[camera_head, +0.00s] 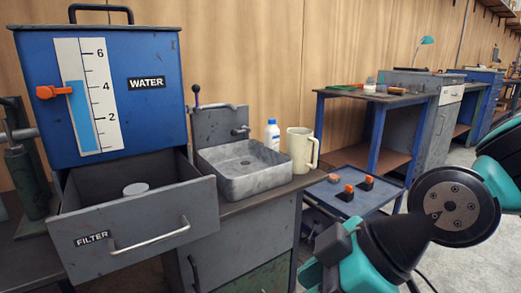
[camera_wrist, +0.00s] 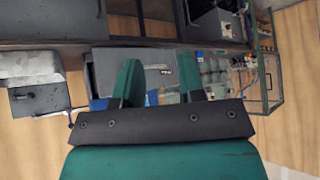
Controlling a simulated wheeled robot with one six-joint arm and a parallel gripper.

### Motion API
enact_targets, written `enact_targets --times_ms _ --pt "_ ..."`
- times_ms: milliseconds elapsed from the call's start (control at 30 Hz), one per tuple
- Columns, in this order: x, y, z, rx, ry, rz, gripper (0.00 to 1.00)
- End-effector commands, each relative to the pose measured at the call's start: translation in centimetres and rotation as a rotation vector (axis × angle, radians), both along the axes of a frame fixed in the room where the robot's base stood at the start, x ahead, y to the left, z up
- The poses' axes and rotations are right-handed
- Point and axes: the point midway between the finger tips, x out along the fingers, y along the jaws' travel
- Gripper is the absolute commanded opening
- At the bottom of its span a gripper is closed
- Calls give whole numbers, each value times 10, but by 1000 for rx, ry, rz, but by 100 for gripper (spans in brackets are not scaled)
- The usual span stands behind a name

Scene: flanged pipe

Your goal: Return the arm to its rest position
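My arm (camera_head: 380,235), with teal and black links, is folded at the lower right of the head view, in front of a low blue cart. My gripper (camera_wrist: 160,68) shows in the wrist view with its two teal fingers apart. Nothing is seen between the fingers. The wrist view looks upside down over grey furniture, with the sink unit (camera_wrist: 35,68) at its left. I cannot make out the gripper's fingers in the head view.
A blue water tank (camera_head: 160,115) stands above a pulled-out filter drawer (camera_head: 140,240), which holds a white disc (camera_head: 135,188). A metal sink (camera_head: 245,182), a bottle (camera_head: 272,136) and a cream pitcher (camera_head: 299,150) stand beside it. The low cart (camera_head: 375,199) holds orange-and-black items.

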Motion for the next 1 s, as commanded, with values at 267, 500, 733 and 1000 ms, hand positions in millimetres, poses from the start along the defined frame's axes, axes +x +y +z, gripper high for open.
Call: enact_targets --times_ms 267,500,733,1000 --pt "-34 -75 11 -211 413 -473 36" --pt "-43 -86 69 -256 488 -572 36" --pt "-43 -86 140 -256 487 -570 36" --pt "-43 -85 244 -256 487 -569 36"
